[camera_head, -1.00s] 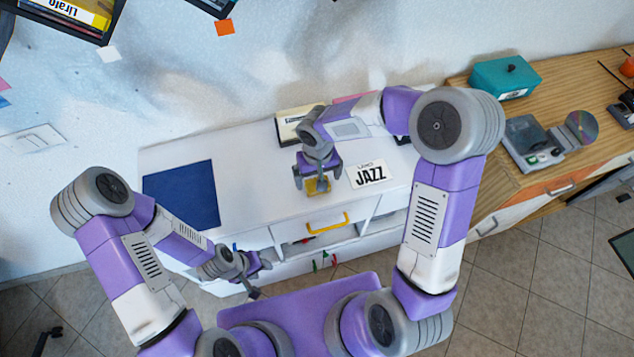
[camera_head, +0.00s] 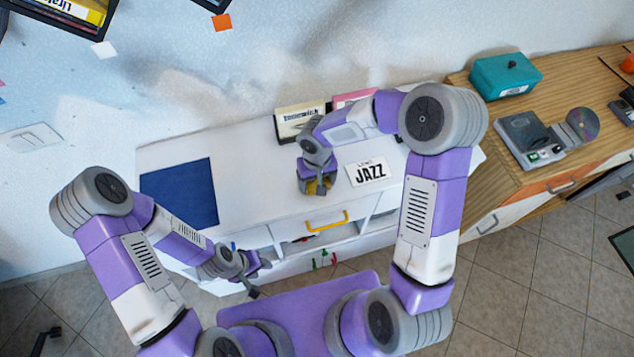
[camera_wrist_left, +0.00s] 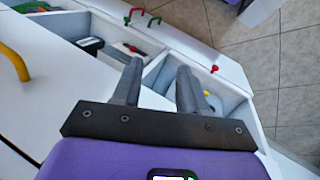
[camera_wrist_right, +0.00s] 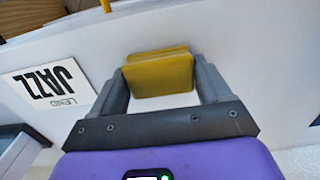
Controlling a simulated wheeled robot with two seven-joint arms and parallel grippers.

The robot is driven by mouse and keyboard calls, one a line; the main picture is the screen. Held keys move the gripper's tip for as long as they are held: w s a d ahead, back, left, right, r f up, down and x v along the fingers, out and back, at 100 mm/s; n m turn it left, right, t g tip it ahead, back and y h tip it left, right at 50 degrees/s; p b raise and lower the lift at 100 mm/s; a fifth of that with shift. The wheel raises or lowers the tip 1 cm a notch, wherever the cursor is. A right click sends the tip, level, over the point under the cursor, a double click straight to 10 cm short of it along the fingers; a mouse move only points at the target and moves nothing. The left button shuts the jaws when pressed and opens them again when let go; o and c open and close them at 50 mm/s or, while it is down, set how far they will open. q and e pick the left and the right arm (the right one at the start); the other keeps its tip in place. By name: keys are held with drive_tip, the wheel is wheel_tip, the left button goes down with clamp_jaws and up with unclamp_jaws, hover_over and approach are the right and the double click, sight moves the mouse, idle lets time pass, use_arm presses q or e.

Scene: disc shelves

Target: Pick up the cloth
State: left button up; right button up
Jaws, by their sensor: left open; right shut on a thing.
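The cloth (camera_wrist_right: 160,75) is a small folded yellow piece in the right wrist view. My right gripper (camera_wrist_right: 162,82) is shut on it, with one finger at each side. In the head view the cloth (camera_head: 318,187) is mostly hidden under my right gripper (camera_head: 316,192), over the white cabinet top. I cannot tell whether it still touches the surface. My left gripper (camera_head: 262,284) is open and empty, low in front of the cabinet. In the left wrist view its fingers (camera_wrist_left: 158,80) stand apart above open drawers.
A blue square (camera_head: 180,193) lies on the white cabinet top (camera_head: 245,180) at left. A JAZZ card (camera_head: 367,172) lies close right of my right gripper. A labelled case (camera_head: 299,122) stands behind it. A teal box (camera_head: 505,75) and a disc player (camera_head: 528,138) stand on the wooden cabinet.

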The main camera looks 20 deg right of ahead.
sight(317, 181)
drive_tip(key=shift+r, duration=0.1)
wheel_tip(317, 181, up, 10)
drive_tip(key=p, duration=0.2)
idle(0.3)
